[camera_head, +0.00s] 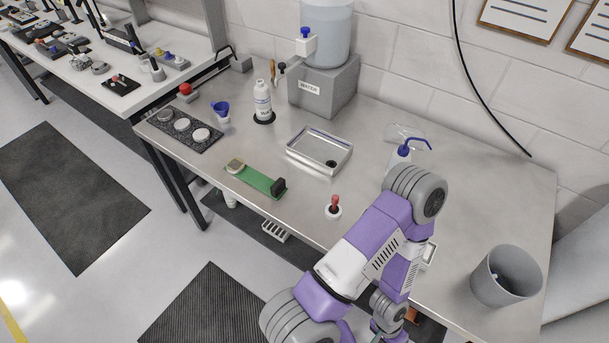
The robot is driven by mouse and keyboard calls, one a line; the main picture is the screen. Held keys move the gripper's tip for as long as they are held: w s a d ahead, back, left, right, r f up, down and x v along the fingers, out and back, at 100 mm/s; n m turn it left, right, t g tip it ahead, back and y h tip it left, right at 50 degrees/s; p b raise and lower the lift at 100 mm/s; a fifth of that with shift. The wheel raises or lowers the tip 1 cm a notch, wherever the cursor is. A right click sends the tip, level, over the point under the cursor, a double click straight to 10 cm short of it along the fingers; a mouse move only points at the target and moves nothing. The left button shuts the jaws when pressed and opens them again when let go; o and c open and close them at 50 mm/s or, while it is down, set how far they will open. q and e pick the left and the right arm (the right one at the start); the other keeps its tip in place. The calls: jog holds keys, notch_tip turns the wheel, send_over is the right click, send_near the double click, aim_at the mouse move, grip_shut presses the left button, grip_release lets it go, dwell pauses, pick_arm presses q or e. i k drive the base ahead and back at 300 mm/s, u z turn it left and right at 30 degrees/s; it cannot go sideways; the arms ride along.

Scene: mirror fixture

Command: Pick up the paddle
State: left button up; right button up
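No object here is plainly recognisable as a paddle. A flat green strip (262,180) lies on the steel table, with a tan piece (235,165) at its left end and an upright black block (278,186) at its right end; I cannot tell whether it is the paddle. A small wooden-handled item (272,71) stands beside the water dispenser, partly unclear. One of my purple and white arms rises from the bottom and bends back down right of the middle. Neither gripper shows, so what they hold is hidden.
The right side has free room.

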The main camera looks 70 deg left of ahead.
aim_at(237, 166)
jog(key=u, duration=2.8)
jog(key=k, duration=0.95)
jog(key=u, duration=0.9)
jog(key=i, duration=1.2)
jog(key=z, duration=0.55)
